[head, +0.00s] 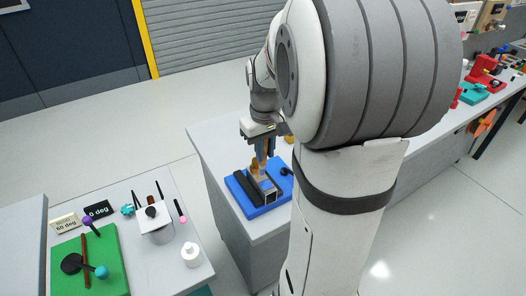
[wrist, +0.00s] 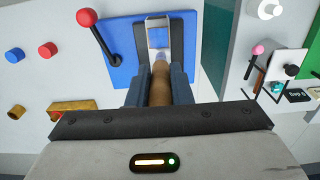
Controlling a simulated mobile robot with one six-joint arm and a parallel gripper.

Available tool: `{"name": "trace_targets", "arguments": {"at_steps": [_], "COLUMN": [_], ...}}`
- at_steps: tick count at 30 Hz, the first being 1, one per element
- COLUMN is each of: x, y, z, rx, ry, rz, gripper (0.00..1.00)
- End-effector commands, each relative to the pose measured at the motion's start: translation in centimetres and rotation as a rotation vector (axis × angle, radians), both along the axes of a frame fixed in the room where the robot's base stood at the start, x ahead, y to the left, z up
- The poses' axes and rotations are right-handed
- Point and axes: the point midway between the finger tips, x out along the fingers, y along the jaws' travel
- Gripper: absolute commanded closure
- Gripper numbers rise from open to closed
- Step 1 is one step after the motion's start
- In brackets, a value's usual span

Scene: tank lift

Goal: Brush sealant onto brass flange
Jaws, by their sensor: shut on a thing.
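My gripper (head: 262,160) points down over a blue board on the grey bench. In the wrist view its two blue-grey fingers (wrist: 160,88) are shut on a tan-brown round handle (wrist: 160,80), which may be the brush. The handle's pale tip lies over a black and grey fixture (wrist: 150,28) on the blue board (wrist: 108,40). I cannot tell whether the tip touches the fixture. A brass-coloured block (wrist: 75,106) lies on the bench, left of the fingers in the wrist view. I cannot tell whether it is the flange.
A lever with a red knob (wrist: 87,17) stands on the blue board beside the fixture. Small blue, red and brass cylinders lie farther left in the wrist view. In the head view a side table holds a green board (head: 112,265), a white box (head: 155,216) and a white bottle (head: 191,256).

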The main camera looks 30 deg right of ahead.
Motion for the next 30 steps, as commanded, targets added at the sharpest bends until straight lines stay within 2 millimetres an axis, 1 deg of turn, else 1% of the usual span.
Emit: {"name": "trace_targets", "arguments": {"at_steps": [1, 15, 18, 30], "x": [0.0, 0.1, 0.1, 0.2], "y": [0.0, 0.2, 0.2, 0.3], "z": [0.9, 5.0, 5.2, 5.2], "rx": [0.000, -0.001, -0.001, -0.001], "ry": [-0.002, -0.004, -0.003, -0.003], "rz": [0.001, 0.005, 0.006, 0.007], "gripper": [1.00, 1.00, 1.00, 1.00]}}
